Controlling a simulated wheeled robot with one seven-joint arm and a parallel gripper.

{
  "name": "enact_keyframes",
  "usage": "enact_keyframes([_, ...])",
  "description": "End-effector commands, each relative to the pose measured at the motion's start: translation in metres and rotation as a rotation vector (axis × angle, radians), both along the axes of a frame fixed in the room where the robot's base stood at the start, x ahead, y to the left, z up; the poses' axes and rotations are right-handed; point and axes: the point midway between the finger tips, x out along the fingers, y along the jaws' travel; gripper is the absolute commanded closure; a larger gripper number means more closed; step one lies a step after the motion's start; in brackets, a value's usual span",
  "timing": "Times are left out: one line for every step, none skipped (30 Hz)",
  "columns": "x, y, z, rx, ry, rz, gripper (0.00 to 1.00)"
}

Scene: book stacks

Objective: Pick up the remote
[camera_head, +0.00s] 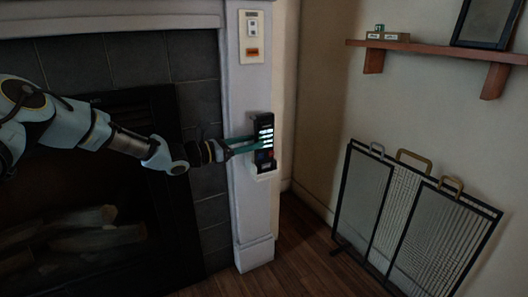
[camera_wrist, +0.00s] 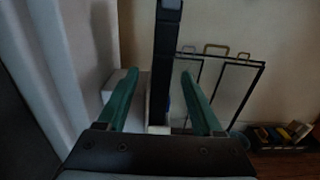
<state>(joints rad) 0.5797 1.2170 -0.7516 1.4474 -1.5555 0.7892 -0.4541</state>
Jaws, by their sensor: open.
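The remote (camera_head: 264,132) is black with light buttons and stands upright in a small white holder (camera_head: 266,174) on the side of the white fireplace column. My gripper (camera_head: 254,144) reaches it from the left, with its green fingers level with the remote's lower half. In the wrist view the remote (camera_wrist: 165,45) stands edge-on between my open fingers (camera_wrist: 159,74), with a visible gap on each side. The holder (camera_wrist: 157,120) shows below it. I cannot tell how far the fingertips reach past the remote's edge.
A wall switch plate (camera_head: 252,37) sits above the remote on the column. A dark fireplace with logs (camera_head: 85,230) is at the left. A folding fire screen (camera_head: 410,220) stands on the wooden floor at the right, below a wall shelf (camera_head: 440,48).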

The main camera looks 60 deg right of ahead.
Motion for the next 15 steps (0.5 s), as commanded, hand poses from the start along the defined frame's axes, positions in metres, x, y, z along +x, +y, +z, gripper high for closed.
enact_keyframes([-0.004,-0.005,0.0,0.0,-0.001,-0.002,0.32])
enact_keyframes([-0.007,-0.008,0.0,0.0,-0.001,-0.003,0.32])
enact_keyframes([-0.01,-0.014,0.0,-0.001,-0.002,-0.003,0.32])
enact_keyframes([-0.013,-0.018,0.0,-0.001,-0.002,-0.003,0.32])
enact_keyframes([-0.016,-0.022,0.0,0.0,-0.002,-0.004,0.32])
enact_keyframes([-0.018,-0.027,0.0,0.0,-0.002,-0.003,0.32])
enact_keyframes([-0.02,-0.03,0.0,0.0,-0.002,-0.002,0.32])
enact_keyframes([-0.021,-0.034,0.0,0.0,-0.001,-0.003,0.32])
enact_keyframes([-0.023,-0.037,0.0,0.0,-0.002,-0.001,0.32])
enact_keyframes([-0.023,-0.039,0.0,-0.001,-0.002,-0.001,0.32])
enact_keyframes([-0.024,-0.04,0.001,0.0,-0.001,-0.001,0.32])
enact_keyframes([-0.025,-0.042,0.001,0.0,-0.001,-0.001,0.32])
enact_keyframes([-0.026,-0.042,0.001,0.0,-0.001,-0.001,0.32])
enact_keyframes([-0.026,-0.042,0.001,0.0,-0.001,-0.001,0.32])
enact_keyframes([-0.025,-0.042,0.001,0.0,-0.001,-0.001,0.32])
